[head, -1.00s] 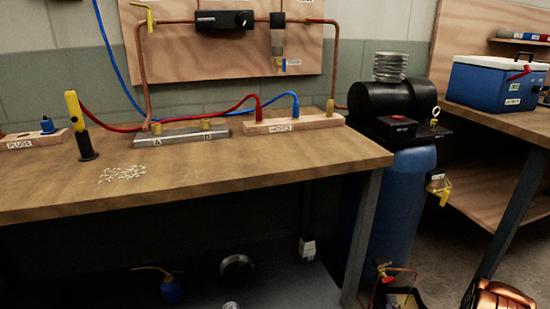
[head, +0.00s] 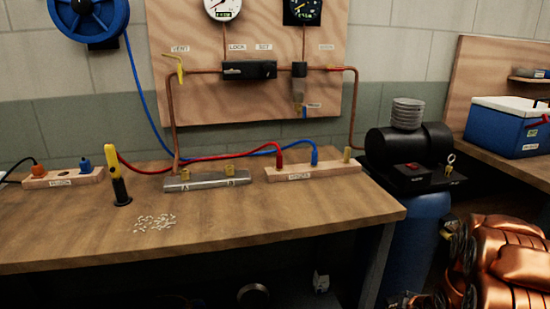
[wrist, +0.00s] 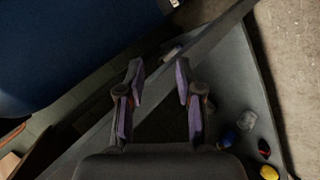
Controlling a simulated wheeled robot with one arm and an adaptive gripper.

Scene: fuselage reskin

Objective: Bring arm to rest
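My gripper (wrist: 160,78) shows in the wrist view with its two purple-padded fingers apart and nothing between them. It is not clearly visible in the head view. My copper-coloured arm (head: 515,255) fills the lower right of the head view, in front of the blue tank. In the wrist view a large dark blue surface (wrist: 70,45) lies at the upper left, beyond the fingers. A dark grey bar crosses diagonally behind the fingertips.
The workbench (head: 300,215) bears a yellow-and-black tool (head: 118,175), a metal block (head: 208,181) and a wooden block (head: 313,171). A black compressor (head: 410,150) tops the blue tank (head: 412,225). Several small coloured items, including a yellow one (wrist: 269,172), lie low in the wrist view.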

